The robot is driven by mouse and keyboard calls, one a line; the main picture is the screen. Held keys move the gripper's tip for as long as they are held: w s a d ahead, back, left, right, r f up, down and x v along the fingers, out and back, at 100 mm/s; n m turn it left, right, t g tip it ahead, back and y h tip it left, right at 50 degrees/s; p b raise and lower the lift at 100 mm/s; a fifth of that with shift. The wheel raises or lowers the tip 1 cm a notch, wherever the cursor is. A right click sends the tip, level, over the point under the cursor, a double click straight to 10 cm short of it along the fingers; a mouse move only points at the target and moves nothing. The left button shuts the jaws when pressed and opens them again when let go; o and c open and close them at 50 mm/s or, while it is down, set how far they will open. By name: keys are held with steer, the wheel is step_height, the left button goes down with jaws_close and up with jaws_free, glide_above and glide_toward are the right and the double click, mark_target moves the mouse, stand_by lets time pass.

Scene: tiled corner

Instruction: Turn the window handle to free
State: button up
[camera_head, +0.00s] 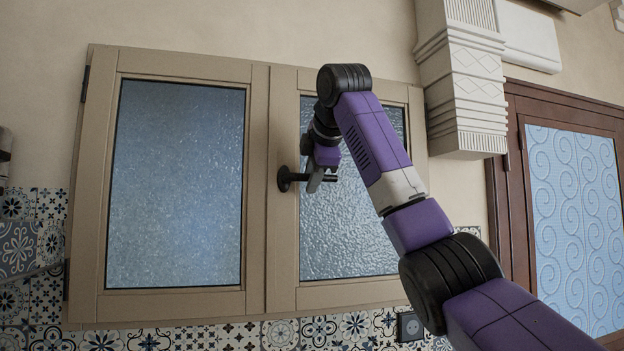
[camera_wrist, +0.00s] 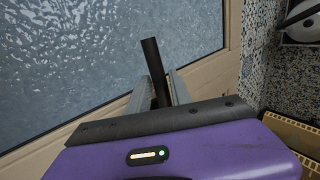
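The window handle (camera_head: 287,179) is dark, with a round base on the window's middle stile and a bar that points right, about level. The right sash (camera_head: 345,240) lies flush in the beige frame. My gripper (camera_head: 318,182) is at the handle's bar. In the wrist view, the dark handle bar (camera_wrist: 151,60) rises between the two grey fingers of my gripper (camera_wrist: 160,82). One finger is on each side of the bar. I cannot tell whether both press on it. My purple arm hides part of the right pane.
A second frosted pane (camera_head: 175,185) is at the left. A white ornate column (camera_head: 465,90) stands right of the window, then a brown-framed cabinet (camera_head: 575,200). Patterned tiles (camera_head: 195,338) and a dark wall socket (camera_head: 410,326) are below the window.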

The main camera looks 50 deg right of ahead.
steer(key=b+v, duration=0.2)
steer(key=v, duration=0.5)
steer(key=shift+s+a+r, duration=0.2)
steer(key=shift+s, duration=0.05)
stand_by(0.6)
